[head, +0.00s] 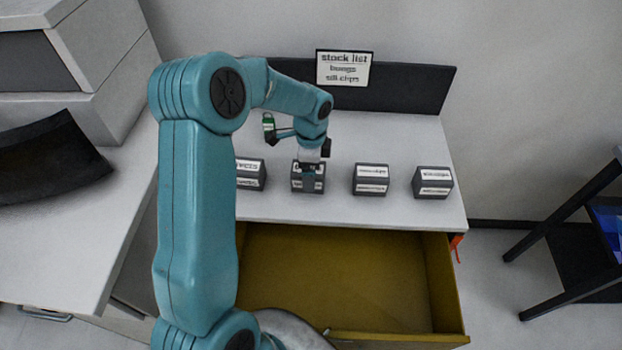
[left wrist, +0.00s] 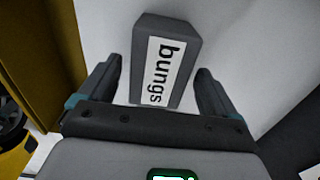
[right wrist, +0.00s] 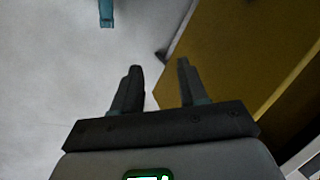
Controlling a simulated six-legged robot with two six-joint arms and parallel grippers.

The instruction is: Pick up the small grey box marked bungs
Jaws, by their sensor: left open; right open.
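The small grey box (left wrist: 144,32) has a white label reading "bungs" in the left wrist view. My left gripper (left wrist: 156,72) is open, with one finger on each side of this box; a gap shows beside each finger. In the head view, my left gripper (head: 309,170) is over the second box from the left (head: 297,186) in the row on the white counter, and hides part of it. My right gripper (right wrist: 159,68) is open with nothing between its fingers.
Other grey boxes (head: 371,180) stand in the row, one at far right (head: 433,183) and one at left (head: 250,174). A "stock list" sign (head: 343,69) stands at the back board (head: 408,88). A yellow drawer (head: 335,275) is open below the counter (head: 400,213).

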